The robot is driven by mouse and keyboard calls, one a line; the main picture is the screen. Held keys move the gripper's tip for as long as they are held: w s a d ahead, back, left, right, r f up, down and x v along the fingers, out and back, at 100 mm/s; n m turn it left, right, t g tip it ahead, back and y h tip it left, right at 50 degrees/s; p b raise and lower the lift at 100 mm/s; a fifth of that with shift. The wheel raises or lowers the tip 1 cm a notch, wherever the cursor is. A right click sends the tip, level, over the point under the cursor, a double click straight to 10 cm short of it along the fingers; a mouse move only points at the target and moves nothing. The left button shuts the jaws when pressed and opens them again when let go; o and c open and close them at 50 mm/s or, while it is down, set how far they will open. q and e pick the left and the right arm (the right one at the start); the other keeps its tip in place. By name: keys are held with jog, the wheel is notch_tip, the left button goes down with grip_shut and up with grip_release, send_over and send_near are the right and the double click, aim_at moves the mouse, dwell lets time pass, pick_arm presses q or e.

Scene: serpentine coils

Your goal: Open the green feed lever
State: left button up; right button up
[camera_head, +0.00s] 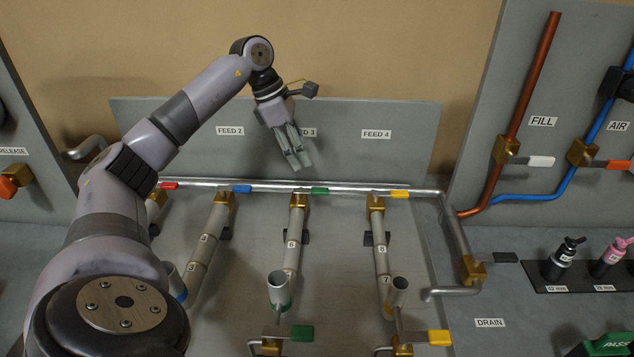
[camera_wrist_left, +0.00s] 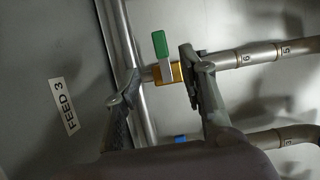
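The green feed lever (camera_head: 319,190) sits on the brass valve (camera_head: 298,201) of the third feed pipe, below the FEED 3 label. It points right in the head view, crosswise to its feed pipe and along the header pipe. In the left wrist view the green lever (camera_wrist_left: 160,43) sticks up from its brass valve (camera_wrist_left: 168,72). My left gripper (camera_head: 300,165) hangs above and behind the lever, pointing down. In the wrist view its fingers (camera_wrist_left: 160,85) are spread, with the valve seen between them; I see no contact. My right gripper is out of view.
Blue (camera_head: 242,188), yellow (camera_head: 399,194) and red (camera_head: 168,185) levers sit along the same header pipe (camera_head: 340,188). Another green lever (camera_head: 302,333) is lower, near an upright pipe stub (camera_head: 279,290). The back panel (camera_head: 340,130) stands close behind my gripper.

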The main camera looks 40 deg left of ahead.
aim_at(321, 189)
pick_arm(q)
jog(key=p+x, duration=0.1)
jog(key=x, duration=0.8)
jog(key=shift+f, duration=0.3)
jog(key=shift+c, duration=0.2)
grip_shut()
